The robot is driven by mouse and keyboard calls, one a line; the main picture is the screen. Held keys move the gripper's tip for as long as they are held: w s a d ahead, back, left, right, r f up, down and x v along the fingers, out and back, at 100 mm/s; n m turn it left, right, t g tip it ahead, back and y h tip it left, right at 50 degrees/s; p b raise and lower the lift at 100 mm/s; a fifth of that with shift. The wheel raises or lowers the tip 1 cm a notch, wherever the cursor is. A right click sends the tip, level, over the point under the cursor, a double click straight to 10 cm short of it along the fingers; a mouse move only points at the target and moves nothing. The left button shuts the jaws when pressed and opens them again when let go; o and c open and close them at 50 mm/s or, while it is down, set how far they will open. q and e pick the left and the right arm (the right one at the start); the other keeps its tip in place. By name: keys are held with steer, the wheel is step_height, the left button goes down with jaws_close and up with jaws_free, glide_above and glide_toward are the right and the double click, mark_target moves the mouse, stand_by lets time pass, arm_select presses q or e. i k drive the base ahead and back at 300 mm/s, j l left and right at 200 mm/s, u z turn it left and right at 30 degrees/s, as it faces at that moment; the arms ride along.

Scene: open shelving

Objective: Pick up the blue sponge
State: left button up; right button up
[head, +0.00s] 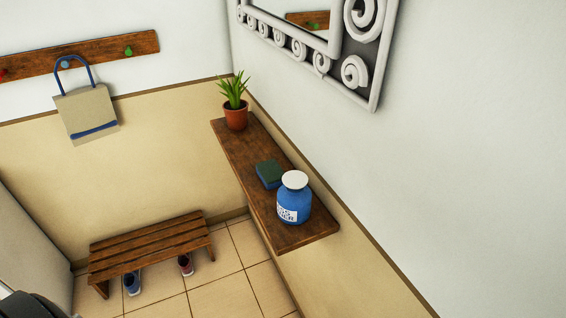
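The blue sponge (268,180) lies flat on a narrow brown wooden shelf (288,236) fixed to the right wall. Its top face is dark green and its side is blue. It sits near the middle of the shelf, just behind and left of a blue jar, which may cover a little of its right corner. Neither of my grippers shows in the head view.
The blue jar (294,205) with a white lid stands near the shelf's front end. A potted plant (236,117) stands at the far end. A framed mirror (330,45) hangs above. A wooden bench (150,247) with shoes below stands on the floor. A bag (88,112) hangs left.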

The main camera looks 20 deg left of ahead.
mark_target(270, 172)
steer(key=j+z, duration=0.25)
steer(key=j, duration=0.2)
steer(key=k+j+z, duration=0.25)
steer(key=j, duration=0.2)
steer(key=j+z, duration=0.2)
steer(key=j, duration=0.2)
steer(key=k+j+z, duration=0.25)
steer(key=j, duration=0.15)
steer(key=k+j+z, duration=0.25)
steer(key=i+j, duration=0.05)
steer(key=j, duration=0.05)
